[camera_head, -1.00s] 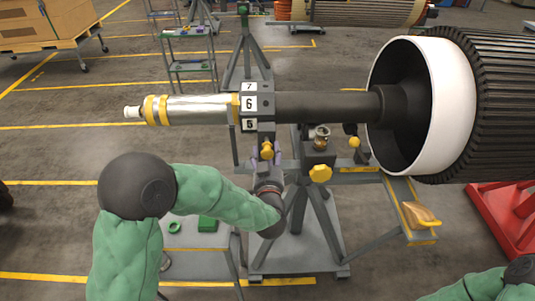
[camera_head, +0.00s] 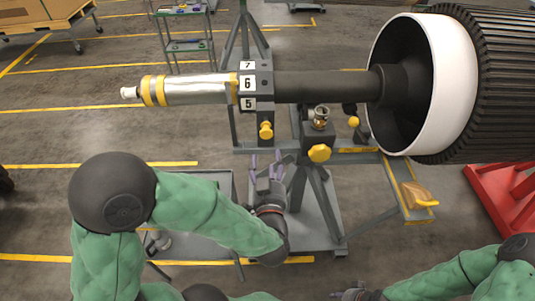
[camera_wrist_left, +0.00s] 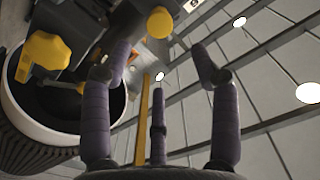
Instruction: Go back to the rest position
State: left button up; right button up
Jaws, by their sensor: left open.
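My left gripper (camera_head: 266,167) is open and empty, its purple fingers pointing up in front of the rotor stand, below the yellow knob (camera_head: 266,131) of the numbered block. In the left wrist view, the spread fingers of this gripper (camera_wrist_left: 163,68) hold nothing. My right gripper (camera_head: 357,294) shows only in small part at the bottom edge, and its jaws cannot be made out.
The rotor shaft (camera_head: 190,90) runs across above my left gripper into the white-rimmed housing (camera_head: 445,85). The stand (camera_head: 319,180) with a yellow knob is close on the right. A grey cart (camera_head: 195,245) lies behind my left forearm. A red base (camera_head: 508,200) stands at right.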

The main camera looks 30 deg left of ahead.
pick_arm(q)
jog(key=shift+s+d, duration=0.15)
jog(key=shift+s, duration=0.15)
dwell(0.4)
jog(key=w+d+f+m+g+h, duration=0.1)
jog(key=w+d+f+g+h, duration=0.2)
jog(key=f, duration=0.9)
jog(key=d+f+m+g+h, duration=0.1)
jog(key=d+f+g+h, duration=0.2)
jog(key=d+f+h, duration=0.55)
jog(key=s+d+f+n+g+h, duration=0.1)
jog(key=s+d+f+g, duration=0.2)
jog(key=s+f+g, duration=0.6)
jog(key=s+f, duration=0.5)
jog(key=f, duration=0.5)
jog(key=shift+s+h, duration=0.15)
jog(key=shift+h, duration=0.2)
